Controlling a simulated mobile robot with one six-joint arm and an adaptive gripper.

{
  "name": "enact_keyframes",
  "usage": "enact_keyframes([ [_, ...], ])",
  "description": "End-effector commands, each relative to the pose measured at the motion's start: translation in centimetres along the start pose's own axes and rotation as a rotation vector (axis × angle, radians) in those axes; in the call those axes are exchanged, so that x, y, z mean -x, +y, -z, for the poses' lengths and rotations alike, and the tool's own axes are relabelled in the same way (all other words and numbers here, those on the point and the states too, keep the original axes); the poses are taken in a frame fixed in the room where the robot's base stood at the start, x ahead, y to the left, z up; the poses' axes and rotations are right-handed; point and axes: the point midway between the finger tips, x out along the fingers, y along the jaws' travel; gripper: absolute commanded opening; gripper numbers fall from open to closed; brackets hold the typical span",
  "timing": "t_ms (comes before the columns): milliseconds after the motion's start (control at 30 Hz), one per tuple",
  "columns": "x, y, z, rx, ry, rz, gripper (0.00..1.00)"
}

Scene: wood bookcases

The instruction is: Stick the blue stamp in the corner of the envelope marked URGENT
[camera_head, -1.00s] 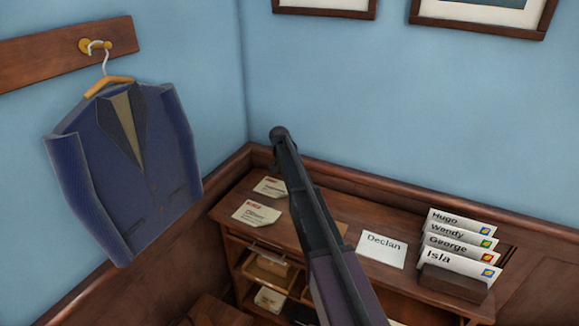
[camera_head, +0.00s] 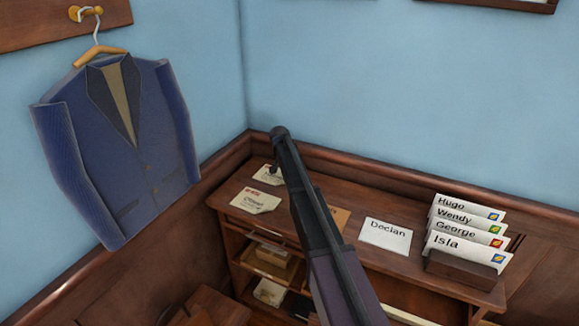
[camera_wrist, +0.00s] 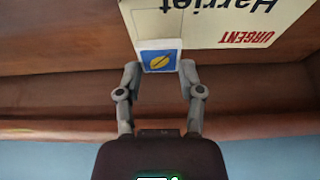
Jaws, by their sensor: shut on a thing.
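The blue stamp (camera_wrist: 160,56), with a yellow shape on it, shows in the wrist view between the fingertips of my gripper (camera_wrist: 160,72), which is shut on it. A cream envelope (camera_wrist: 210,28) marked "Harriet" and, in red, URGENT lies just beyond, upside down in this view. The stamp overlaps the envelope's lower left corner in the picture; I cannot tell whether it touches. In the head view my arm covers the middle of the desk. A tan piece (camera_head: 340,217) shows beside it, too little to identify, and my fingers cannot be made out.
A wooden desk (camera_head: 285,222) stands in the corner. A "Declan" envelope (camera_head: 386,236) lies flat on it, right of my arm. A wooden rack (camera_head: 463,272) holds several stamped envelopes. Papers with red headings (camera_head: 255,201) lie on the left. A blue jacket (camera_head: 120,150) hangs on the wall.

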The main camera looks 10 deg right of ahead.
Motion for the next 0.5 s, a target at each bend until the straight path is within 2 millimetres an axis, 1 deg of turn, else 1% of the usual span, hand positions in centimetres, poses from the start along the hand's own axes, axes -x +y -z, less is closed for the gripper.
enact_keyframes([
  [33,-0.7,0.0,-0.3,0.0,0.0,0.0,0.3],
  [200,-1.5,0.0,-0.6,-0.001,0.0,0.0,0.3],
  [500,-2.0,0.1,-0.8,-0.001,0.0,0.0,0.31],
])
